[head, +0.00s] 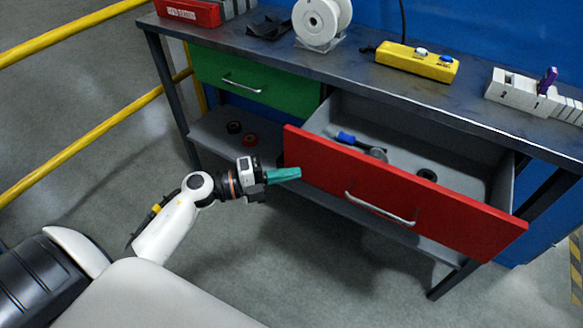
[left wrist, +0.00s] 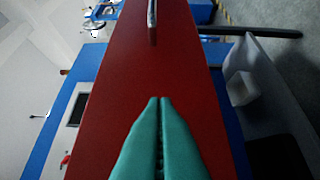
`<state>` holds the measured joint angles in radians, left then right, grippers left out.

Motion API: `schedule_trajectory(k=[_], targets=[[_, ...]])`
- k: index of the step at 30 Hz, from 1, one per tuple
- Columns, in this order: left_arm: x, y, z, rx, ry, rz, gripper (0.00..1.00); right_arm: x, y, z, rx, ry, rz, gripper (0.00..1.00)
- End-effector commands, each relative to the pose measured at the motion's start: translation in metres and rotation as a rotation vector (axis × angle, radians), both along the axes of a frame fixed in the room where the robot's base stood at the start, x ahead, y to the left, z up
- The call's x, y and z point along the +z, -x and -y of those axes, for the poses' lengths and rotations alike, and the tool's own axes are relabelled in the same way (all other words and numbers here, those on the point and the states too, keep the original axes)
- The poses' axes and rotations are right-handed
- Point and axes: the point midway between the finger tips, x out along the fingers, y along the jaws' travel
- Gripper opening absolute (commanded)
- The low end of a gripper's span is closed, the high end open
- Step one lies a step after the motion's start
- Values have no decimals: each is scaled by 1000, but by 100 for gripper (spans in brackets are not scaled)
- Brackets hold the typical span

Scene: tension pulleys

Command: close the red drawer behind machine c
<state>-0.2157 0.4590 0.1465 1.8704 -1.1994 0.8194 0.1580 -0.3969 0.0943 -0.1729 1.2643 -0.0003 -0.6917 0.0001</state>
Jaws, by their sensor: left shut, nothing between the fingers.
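The red drawer (head: 400,207) of the dark workbench stands pulled out, with a blue-handled tool (head: 358,142) and small dark parts inside. A silver bar handle (head: 380,210) is on its front. My left gripper (head: 298,173) is shut and empty, with teal fingers pointing at the left part of the red front. In the left wrist view the fingertips (left wrist: 160,100) are in front of the red panel (left wrist: 130,75), with the handle (left wrist: 152,22) farther along it. I cannot tell whether they touch it. My right gripper is not in view.
A green drawer (head: 250,80) to the left is shut. The bench top (head: 350,72) holds a red box (head: 188,11), a white spool (head: 322,20) and a yellow control box (head: 417,62). A lower shelf (head: 215,130) carries small rolls. Yellow rails (head: 90,118) stand at the left. Floor in front is clear.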

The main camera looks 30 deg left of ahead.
Motion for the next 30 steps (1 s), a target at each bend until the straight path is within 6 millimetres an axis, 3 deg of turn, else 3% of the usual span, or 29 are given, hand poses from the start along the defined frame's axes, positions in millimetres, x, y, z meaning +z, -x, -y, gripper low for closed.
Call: schedule_trajectory(k=[6,22,30], targets=[[-1,-16,1,-1,0,-1,0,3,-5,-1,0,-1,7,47],[0,-24,1,-1,1,-1,0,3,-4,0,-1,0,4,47],[0,-69,1,1,0,1,0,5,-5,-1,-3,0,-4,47]])
